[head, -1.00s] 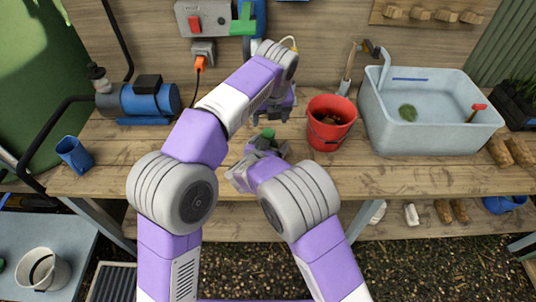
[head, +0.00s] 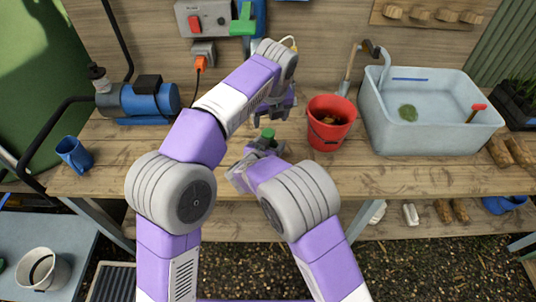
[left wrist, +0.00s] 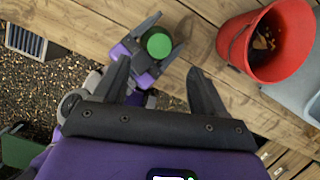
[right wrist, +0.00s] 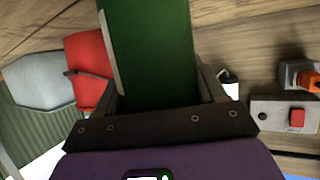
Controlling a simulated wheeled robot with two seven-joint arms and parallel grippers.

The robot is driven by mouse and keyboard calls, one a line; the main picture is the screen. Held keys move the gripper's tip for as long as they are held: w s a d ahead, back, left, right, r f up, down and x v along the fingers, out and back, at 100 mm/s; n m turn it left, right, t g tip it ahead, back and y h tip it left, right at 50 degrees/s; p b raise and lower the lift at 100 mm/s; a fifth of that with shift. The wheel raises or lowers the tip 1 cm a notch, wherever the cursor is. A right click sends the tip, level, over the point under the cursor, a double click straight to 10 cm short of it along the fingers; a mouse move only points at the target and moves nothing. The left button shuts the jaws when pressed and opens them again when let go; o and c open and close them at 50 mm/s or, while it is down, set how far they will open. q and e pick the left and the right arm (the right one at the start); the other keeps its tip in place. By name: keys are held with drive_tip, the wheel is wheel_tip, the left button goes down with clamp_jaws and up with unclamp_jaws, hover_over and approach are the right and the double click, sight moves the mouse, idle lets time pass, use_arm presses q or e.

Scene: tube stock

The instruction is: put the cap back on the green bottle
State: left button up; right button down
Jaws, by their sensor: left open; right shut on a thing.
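The green bottle (right wrist: 150,50) is dark green and fills the space between the fingers of my right gripper (right wrist: 158,95), which is shut on it. In the head view my right gripper (head: 263,148) holds it at the bench's front, left of the red bucket. Its brighter green round top (left wrist: 158,44) looks like the cap, seated on the bottle; no opening shows. It also shows in the head view (head: 268,133). My left gripper (head: 272,117) is open and empty, above and apart from that top. Its fingers (left wrist: 160,75) show wide apart in the left wrist view.
A red bucket (head: 331,138) stands just right of the grippers, with a pale blue sink (head: 430,138) beyond it. A blue pump (head: 146,99) and blue mug (head: 74,154) stand to the left. The bench between mug and arms is clear.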

sight(268, 132)
use_arm(q)
drive_tip(key=r+n, duration=0.1)
drive_tip(key=n, duration=0.9)
drive_tip(key=a+r+n, duration=0.1)
drive_tip(key=n, duration=0.9)
drive_tip(key=s+r+n+h, duration=0.1)
drive_tip(key=r+n, duration=0.1)
drive_tip(key=n, duration=0.8)
drive_tip(key=shift+s+a, duration=0.1)
drive_tip(key=shift+a, duration=0.1)
drive_tip(key=x, duration=1.2)
drive_tip(key=shift+d, duration=0.1)
